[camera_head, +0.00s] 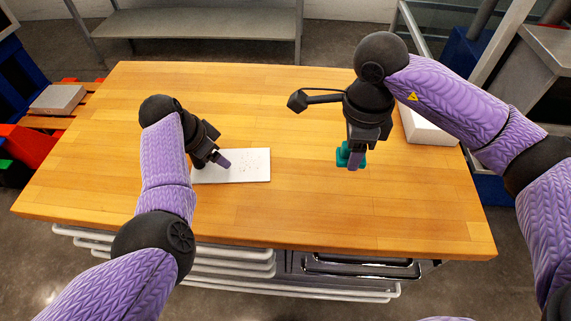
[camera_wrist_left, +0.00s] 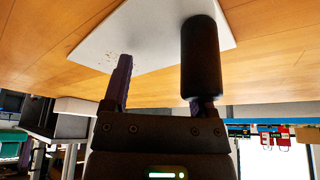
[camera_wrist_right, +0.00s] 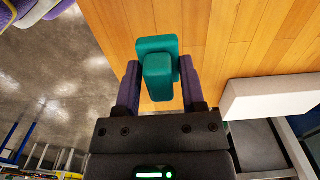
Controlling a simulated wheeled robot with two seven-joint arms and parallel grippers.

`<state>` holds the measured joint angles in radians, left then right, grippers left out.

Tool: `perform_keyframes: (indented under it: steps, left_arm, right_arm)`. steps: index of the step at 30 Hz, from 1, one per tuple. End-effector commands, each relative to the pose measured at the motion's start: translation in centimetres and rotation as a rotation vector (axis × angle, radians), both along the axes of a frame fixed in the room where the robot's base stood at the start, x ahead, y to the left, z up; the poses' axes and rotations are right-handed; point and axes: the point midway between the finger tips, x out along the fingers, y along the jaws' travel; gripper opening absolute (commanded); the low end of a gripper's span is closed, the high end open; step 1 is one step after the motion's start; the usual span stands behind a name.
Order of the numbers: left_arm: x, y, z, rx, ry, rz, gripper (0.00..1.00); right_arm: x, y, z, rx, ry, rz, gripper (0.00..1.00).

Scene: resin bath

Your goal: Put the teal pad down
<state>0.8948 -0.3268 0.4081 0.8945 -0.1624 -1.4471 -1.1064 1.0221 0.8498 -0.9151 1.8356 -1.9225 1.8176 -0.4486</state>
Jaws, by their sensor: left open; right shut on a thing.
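The teal pad (camera_head: 343,153) is in my right gripper (camera_head: 356,160), over the right part of the wooden table. In the right wrist view the pad (camera_wrist_right: 157,72) has a block-shaped grip between the two fingers (camera_wrist_right: 157,88) and a wider teal part beyond it. I cannot tell whether its underside touches the table. My left gripper (camera_head: 222,163) is open, above or at the edge of a white plate (camera_head: 250,166) with small specks on it. In the left wrist view the plate (camera_wrist_left: 150,30) lies beyond the left fingers (camera_wrist_left: 158,85), and a dark cylinder (camera_wrist_left: 200,60) hides most of the right finger.
The wooden table (camera_head: 300,215) is mostly clear at the front and in the middle. A white block (camera_head: 425,125) stands at its right edge, behind my right arm; it also shows in the right wrist view (camera_wrist_right: 270,97). A grey metal bench (camera_head: 210,22) stands behind the table.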

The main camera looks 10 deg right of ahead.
Motion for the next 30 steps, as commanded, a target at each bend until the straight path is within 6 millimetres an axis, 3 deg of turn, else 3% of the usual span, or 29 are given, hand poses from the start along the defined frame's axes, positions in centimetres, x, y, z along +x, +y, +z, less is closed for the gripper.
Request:
perform_keyframes:
  steps: [3,9,18,27,28,30]
  left_arm:
    - [0.0,0.0,0.0,0.000,0.000,0.000,0.74]
    - [0.0,0.0,0.0,0.000,0.000,0.000,0.74]
    - [0.0,0.0,0.0,0.000,0.000,0.000,0.74]
    - [0.0,0.0,0.0,0.000,0.000,0.000,0.74]
    - [0.0,0.0,0.0,0.000,0.000,0.000,0.74]
    - [0.0,0.0,0.0,0.000,0.000,0.000,0.74]
  right_arm:
    - [0.0,0.0,-0.6,0.001,0.004,-0.001,0.00]
    - [-0.1,0.1,-5.3,0.002,0.005,-0.001,0.00]
    - [-0.1,0.0,-10.0,0.001,0.003,-0.001,0.00]
    - [0.0,0.0,-10.3,0.001,0.002,0.000,0.00]
    - [0.0,0.0,-10.4,0.000,0.001,0.000,0.56]
    - [0.0,0.0,-10.3,0.000,0.001,0.000,0.70]
